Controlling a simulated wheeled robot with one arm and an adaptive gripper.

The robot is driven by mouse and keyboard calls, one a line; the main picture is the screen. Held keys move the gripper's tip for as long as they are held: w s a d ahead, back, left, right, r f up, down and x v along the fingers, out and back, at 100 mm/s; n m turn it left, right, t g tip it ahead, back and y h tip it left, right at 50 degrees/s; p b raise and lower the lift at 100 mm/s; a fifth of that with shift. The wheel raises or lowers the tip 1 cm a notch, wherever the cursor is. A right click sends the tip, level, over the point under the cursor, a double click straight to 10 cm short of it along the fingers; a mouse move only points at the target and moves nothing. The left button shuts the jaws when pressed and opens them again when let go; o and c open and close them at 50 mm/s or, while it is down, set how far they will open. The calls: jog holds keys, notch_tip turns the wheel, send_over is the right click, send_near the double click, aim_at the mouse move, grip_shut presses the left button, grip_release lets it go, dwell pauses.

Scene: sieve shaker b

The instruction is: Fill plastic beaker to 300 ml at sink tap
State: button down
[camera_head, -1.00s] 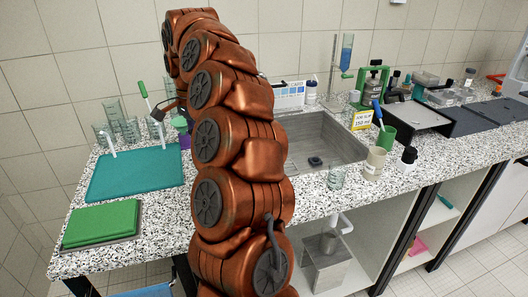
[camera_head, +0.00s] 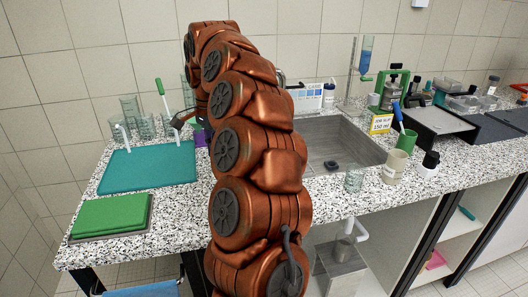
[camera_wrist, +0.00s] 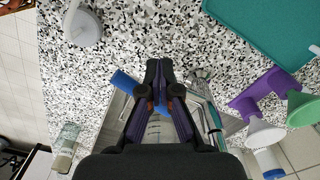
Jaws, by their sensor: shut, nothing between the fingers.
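My gripper (camera_head: 181,121) is beyond the teal mat at the back left of the counter, by a group of clear vessels (camera_head: 132,108). In the wrist view its fingers (camera_wrist: 158,72) are shut and empty, over the speckled counter. A clear beaker (camera_head: 354,181) stands at the sink's front edge, with a cream beaker (camera_head: 394,167) to its right. I cannot tell which vessel is the plastic beaker. The steel sink (camera_head: 345,142) is right of my arm, which hides its left part. I cannot clearly make out the tap.
The teal mat (camera_head: 150,170) and a green pad (camera_head: 110,214) lie on the left. A green mug (camera_head: 406,140) stands behind the cream beaker, by a yellow-edged sign (camera_head: 381,124).

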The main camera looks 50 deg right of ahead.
jog(key=shift+s+d, duration=0.1)
jog(key=shift+s+d+b, duration=0.25)
jog(key=shift+s+b, duration=0.1)
jog(key=shift+b, duration=0.1)
dwell(0.4)
jog(key=shift+s+d+b, duration=0.35)
jog(key=shift+s+b, duration=0.05)
jog(key=shift+r, duration=0.15)
notch_tip(320, 180, up, 7)
jog(key=p, duration=0.2)
jog(key=shift+w+a+p, duration=0.3)
jog(key=shift+a, duration=0.1)
dwell(0.3)
